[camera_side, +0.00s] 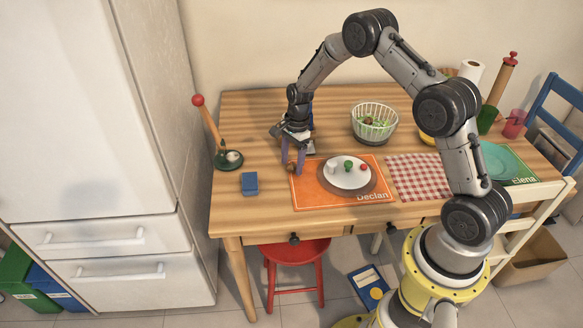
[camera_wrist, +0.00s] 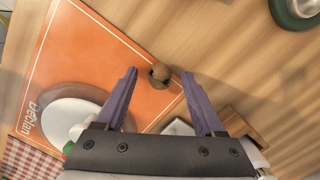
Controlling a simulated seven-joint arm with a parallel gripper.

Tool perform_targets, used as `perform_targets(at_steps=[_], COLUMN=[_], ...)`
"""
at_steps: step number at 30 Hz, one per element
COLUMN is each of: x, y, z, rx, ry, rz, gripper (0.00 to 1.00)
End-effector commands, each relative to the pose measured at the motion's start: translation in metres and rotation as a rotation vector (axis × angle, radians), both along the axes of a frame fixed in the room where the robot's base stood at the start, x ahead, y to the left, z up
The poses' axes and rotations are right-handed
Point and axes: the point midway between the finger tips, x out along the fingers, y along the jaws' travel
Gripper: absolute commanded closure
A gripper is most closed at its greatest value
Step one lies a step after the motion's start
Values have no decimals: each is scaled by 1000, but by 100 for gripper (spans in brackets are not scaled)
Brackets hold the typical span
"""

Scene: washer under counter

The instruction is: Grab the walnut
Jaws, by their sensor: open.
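The walnut (camera_wrist: 160,72) is a small brown ball on the orange placemat (camera_wrist: 85,50), close to the mat's edge. In the side view the walnut (camera_side: 291,168) shows at the mat's left end, partly covered by my fingers. My gripper (camera_wrist: 159,76) is open, with its two purple fingers pointing at the walnut. In the wrist view the walnut appears between the two fingertips, with a gap on each side. In the side view my gripper (camera_side: 292,163) is low over the mat's left edge. I cannot tell whether the fingertips reach down to the walnut's height.
A white plate (camera_side: 346,182) with a white cup, a green item and a red item sits right of the walnut. A blue box (camera_side: 249,183) and a green dish (camera_side: 227,164) with a red-knobbed stick stand left. A white basket (camera_side: 374,116) stands behind.

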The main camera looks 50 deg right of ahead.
Motion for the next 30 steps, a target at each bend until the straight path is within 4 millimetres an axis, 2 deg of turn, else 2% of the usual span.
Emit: perform_targets(at_steps=[7,18,30], x=[0,0,0], y=[0,0,0], z=[-1,-1,1], rx=[0,0,0], ry=[-1,-1,-2], rz=[0,0,0], gripper=[31,98,100])
